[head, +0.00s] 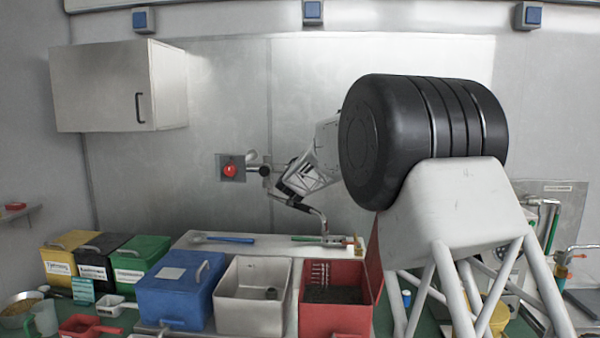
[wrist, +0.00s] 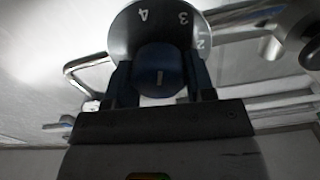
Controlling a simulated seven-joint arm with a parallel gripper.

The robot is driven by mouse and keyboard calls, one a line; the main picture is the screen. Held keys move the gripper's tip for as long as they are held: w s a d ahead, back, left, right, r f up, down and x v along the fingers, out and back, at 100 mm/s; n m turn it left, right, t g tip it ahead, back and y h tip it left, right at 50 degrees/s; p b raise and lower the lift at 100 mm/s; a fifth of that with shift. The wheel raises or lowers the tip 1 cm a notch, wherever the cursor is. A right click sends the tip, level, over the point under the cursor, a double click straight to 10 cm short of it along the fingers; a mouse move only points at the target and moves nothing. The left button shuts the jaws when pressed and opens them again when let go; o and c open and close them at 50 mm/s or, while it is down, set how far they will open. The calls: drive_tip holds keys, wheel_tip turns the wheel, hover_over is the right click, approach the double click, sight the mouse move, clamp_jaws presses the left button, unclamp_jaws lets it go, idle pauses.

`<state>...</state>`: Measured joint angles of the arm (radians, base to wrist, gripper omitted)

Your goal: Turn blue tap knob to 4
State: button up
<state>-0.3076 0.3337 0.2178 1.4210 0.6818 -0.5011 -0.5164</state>
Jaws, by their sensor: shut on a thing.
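My gripper (wrist: 160,84) is shut on the knob, one dark finger on each side. In the head view my gripper (head: 281,190) is at the wall by the tap pipe (head: 318,218), and the knob cannot be made out.
A red button (head: 229,171) on a grey plate is left of my gripper. Below stand a white shelf (head: 200,239), a blue box (head: 180,290), a white box (head: 252,310) and a red box (head: 335,318). A metal pipe (wrist: 245,14) passes right of the dial.

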idle(0.3)
drive_tip(key=o, duration=0.9)
drive_tip(key=shift+s, duration=0.2)
drive_tip(key=shift+s, duration=3.75)
